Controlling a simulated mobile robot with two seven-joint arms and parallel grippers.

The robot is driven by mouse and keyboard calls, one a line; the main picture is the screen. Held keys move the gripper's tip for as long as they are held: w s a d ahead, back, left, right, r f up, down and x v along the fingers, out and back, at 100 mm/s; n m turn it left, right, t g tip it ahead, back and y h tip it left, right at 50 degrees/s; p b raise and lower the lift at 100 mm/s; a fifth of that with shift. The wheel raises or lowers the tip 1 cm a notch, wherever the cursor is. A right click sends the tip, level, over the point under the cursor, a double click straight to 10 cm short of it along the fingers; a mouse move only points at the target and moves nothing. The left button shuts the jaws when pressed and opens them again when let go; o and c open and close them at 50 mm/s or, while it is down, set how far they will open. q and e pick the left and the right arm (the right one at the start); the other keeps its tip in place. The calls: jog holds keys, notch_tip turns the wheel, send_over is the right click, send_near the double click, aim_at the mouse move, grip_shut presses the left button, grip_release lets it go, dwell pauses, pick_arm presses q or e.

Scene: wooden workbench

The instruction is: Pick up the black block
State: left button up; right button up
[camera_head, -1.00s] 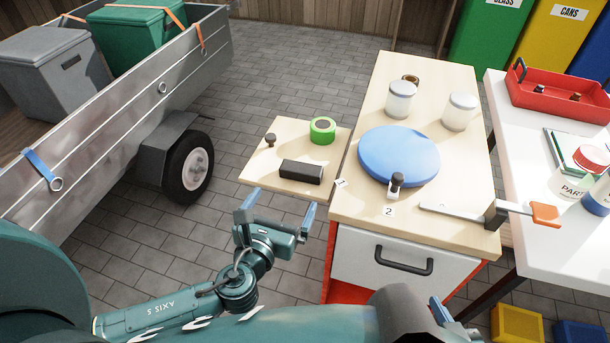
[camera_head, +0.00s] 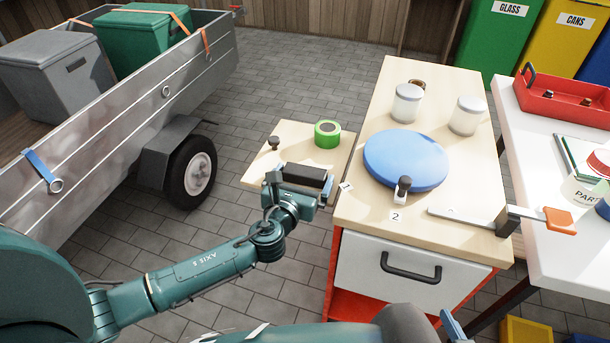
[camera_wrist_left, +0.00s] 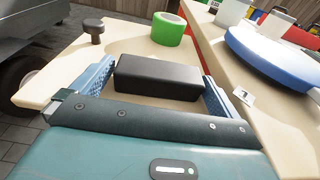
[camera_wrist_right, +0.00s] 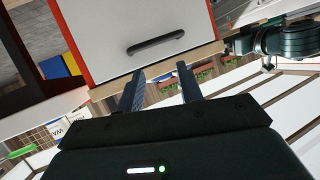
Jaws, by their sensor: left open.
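The black block (camera_head: 305,174) lies on the small wooden side board (camera_head: 258,172). In the left wrist view the black block (camera_wrist_left: 158,78) lies between the two blue fingers of my left gripper (camera_wrist_left: 157,82). The left gripper (camera_head: 299,178) is open, one finger at each end of the block, with small gaps visible. In the right wrist view my right gripper (camera_wrist_right: 160,88) is open with nothing between its fingers. In the head view only a bit of the right gripper shows at the bottom edge.
A green tape roll (camera_head: 327,134) and a small dark knob (camera_head: 274,143) stand on the side board behind the block. The workbench (camera_head: 440,85) on the right carries a blue disc (camera_head: 406,158), two jars and a flat metal tool. A grey trailer (camera_head: 100,140) stands at left.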

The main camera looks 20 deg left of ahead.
aim_at(305, 171)
pick_arm(q)
jog(key=shift+w+f, duration=0.2)
jog(key=shift+w, duration=0.65)
jog(key=c, duration=0.7)
pick_arm(e)
jog(key=shift+d+r, duration=0.1)
jog(key=shift+r, duration=0.05)
pick_arm(q)
jog(key=shift+r, duration=0.1)
notch_tip(305, 171, up, 9)
jog(key=p, duration=0.3)
jog(key=shift+r+p, duration=0.1)
jog(key=shift+p, duration=0.25)
jog(key=shift+c, duration=0.2)
jog(key=shift+r, duration=0.4)
jog(key=shift+s, duration=0.1)
pick_arm(e)
jog(key=shift+w+a+f+g, duration=0.2)
jog(key=shift+a+g, duration=0.1)
jog(key=shift+a, duration=0.1)
jog(key=shift+w+a+f+g, duration=0.1)
jog(key=shift+w+a+g, duration=0.05)
jog(key=shift+a+g, duration=0.2)
